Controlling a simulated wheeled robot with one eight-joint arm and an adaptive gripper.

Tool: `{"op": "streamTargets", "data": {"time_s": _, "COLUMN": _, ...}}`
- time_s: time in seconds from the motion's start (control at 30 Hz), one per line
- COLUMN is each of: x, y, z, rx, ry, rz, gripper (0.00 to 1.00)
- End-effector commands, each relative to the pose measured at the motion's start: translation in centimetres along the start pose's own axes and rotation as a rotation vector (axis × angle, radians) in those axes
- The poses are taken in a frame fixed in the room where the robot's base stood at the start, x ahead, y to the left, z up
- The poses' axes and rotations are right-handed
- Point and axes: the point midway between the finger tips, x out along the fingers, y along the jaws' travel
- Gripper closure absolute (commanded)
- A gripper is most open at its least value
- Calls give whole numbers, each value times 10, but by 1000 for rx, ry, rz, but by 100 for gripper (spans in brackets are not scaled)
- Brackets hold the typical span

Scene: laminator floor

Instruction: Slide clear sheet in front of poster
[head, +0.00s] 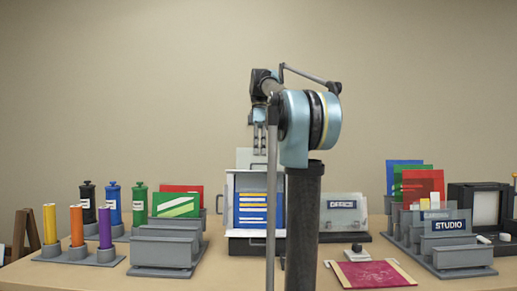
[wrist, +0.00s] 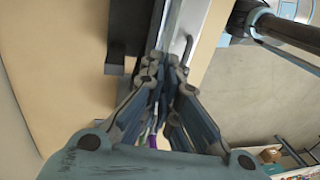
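A blue poster with yellow and white lines (head: 252,210) stands upright in a pale display frame (head: 230,190) at the middle of the table. My gripper (head: 259,151) points down above the frame. A clear sheet (head: 244,157) shows above the frame's top, upright between my fingertips; its lower part is hard to make out against the frame. In the wrist view my gripper (wrist: 167,82) has its fingers close together on the thin sheet edge (wrist: 174,32). My arm hides the right side of the frame.
An OFFICE sign (head: 342,204) stands right of the frame. A STUDIO rack (head: 449,225) with coloured sheets is at far right. Grey slotted racks (head: 165,247) and coloured tubes (head: 77,226) are at left. A magenta mat (head: 372,274) lies at front right.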

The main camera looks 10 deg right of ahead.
Motion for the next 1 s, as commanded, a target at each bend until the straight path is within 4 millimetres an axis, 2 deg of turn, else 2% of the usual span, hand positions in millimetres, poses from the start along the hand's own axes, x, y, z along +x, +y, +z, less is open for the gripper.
{"op": "streamTargets", "data": {"time_s": 0.6, "x": 35, "y": 0, "z": 0, "rx": 0, "ry": 0, "rz": 0, "gripper": 100}}
{"op": "streamTargets", "data": {"time_s": 1.0, "x": 41, "y": 0, "z": 0, "rx": 0, "ry": 0, "rz": 0, "gripper": 100}}
